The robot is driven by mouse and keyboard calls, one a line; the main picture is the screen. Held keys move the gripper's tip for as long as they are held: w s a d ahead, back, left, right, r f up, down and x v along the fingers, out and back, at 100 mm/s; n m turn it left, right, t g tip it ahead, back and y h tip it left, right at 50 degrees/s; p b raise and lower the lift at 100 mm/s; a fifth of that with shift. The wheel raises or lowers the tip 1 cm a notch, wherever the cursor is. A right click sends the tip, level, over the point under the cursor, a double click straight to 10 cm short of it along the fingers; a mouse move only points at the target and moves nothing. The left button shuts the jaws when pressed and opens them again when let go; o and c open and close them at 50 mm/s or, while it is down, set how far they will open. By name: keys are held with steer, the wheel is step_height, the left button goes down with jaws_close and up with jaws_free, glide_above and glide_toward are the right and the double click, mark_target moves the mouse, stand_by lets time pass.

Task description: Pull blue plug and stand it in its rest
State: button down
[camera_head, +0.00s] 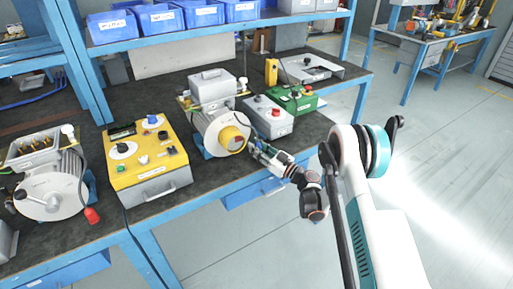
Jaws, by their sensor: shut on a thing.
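My gripper (254,145) is at the front edge of the bench, just right of the yellow-ringed face of a cream blower motor (217,128). It is shut on a small bluish thing that I take for the blue plug. The fingers hide most of it, and I cannot tell whether it is still seated in a socket. I cannot make out the plug's rest for certain. A yellow control box (147,165) with a blue knob (152,118) stands left of the motor.
A grey box with a red button (268,116) and a green box (292,99) stand close behind my gripper. Blue bins (155,19) line the shelf above. The floor at right is clear.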

steer(key=shift+f, duration=0.2)
stand_by(0.3)
steer(key=c, duration=1.2)
jaws_free()
steer(key=v, duration=0.7)
steer(key=shift+d, duration=0.2)
steer(key=shift+s, duration=0.15)
